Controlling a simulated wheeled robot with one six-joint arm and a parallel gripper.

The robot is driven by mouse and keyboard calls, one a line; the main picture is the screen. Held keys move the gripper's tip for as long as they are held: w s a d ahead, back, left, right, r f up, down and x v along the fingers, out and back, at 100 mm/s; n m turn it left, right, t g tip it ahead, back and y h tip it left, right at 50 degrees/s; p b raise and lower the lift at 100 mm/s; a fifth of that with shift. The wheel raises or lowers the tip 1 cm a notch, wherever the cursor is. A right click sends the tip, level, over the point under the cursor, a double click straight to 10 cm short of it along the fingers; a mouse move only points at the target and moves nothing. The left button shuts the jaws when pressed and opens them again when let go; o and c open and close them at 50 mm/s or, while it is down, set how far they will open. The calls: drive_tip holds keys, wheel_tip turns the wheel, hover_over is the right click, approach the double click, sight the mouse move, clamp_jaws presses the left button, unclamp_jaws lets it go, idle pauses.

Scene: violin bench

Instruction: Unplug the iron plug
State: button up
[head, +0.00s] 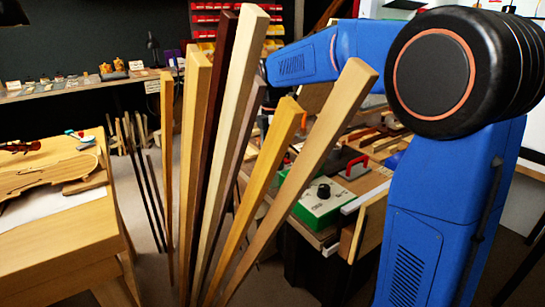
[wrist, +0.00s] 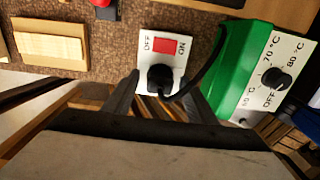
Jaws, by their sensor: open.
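The black iron plug (wrist: 160,78) sits in a white socket (wrist: 145,43) with a red OFF/ON switch, in the wrist view. A black cable runs from the plug up and right past the green control box (wrist: 238,68). My gripper (wrist: 163,90) is open, with one dark finger on each side of the plug. I cannot tell whether the fingers touch it. In the head view the green box (head: 322,205) shows behind wooden strips. My gripper, the plug and the socket are not visible there.
Several tall wooden strips (head: 240,100) stand in front of the bench in the head view. A wooden table (head: 60,235) with a violin body (head: 50,172) is at left. A pale wood block (wrist: 50,47) lies left of the socket in the wrist view.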

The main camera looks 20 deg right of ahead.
drive_tip(key=shift+f, duration=0.1)
drive_tip(key=c, duration=1.2)
